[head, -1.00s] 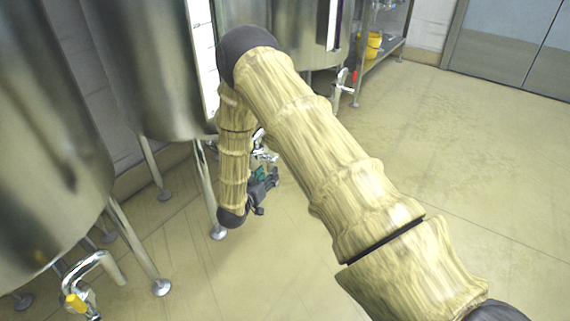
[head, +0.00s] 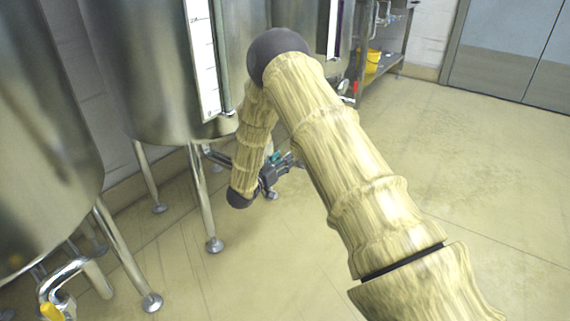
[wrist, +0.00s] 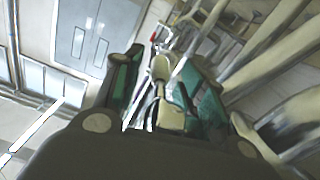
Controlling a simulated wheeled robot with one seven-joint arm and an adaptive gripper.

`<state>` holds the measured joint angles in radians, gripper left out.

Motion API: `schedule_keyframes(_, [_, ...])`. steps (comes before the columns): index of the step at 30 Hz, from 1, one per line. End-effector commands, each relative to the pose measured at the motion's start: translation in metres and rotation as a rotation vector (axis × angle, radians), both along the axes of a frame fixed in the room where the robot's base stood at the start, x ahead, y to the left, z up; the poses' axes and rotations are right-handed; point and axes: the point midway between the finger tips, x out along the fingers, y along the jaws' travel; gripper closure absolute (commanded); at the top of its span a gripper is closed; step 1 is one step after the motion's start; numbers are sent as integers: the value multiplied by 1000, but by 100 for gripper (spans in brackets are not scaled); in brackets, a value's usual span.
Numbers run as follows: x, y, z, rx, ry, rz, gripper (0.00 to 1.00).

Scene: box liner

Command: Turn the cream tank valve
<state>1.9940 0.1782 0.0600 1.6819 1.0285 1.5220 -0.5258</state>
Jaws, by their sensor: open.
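My gripper (head: 287,163) is low beside the legs of the middle steel tank (head: 165,115), its dark fingers with teal pads spread apart. In the wrist view my gripper (wrist: 160,90) frames a pale cream handle (wrist: 161,68) with a metal valve body below it, between the two open fingers. I cannot tell whether a finger touches it. In the head view my arm and gripper hide most of this valve.
A valve with a yellow handle (head: 50,312) is at the lower left by the near tank (head: 45,130). A red handle (head: 355,87) shows on the far tank's valve. A yellow bucket (head: 372,60) stands on a rack. The floor at right is clear.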

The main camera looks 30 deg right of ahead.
Motion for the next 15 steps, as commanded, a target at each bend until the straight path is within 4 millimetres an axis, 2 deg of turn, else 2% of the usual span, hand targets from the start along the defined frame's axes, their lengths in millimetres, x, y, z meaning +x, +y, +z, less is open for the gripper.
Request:
schedule_keyframes(6, [7,-16,-1,0,0,0,59])
schedule_keyframes(15, [8,-19,0,0,1,1,59])
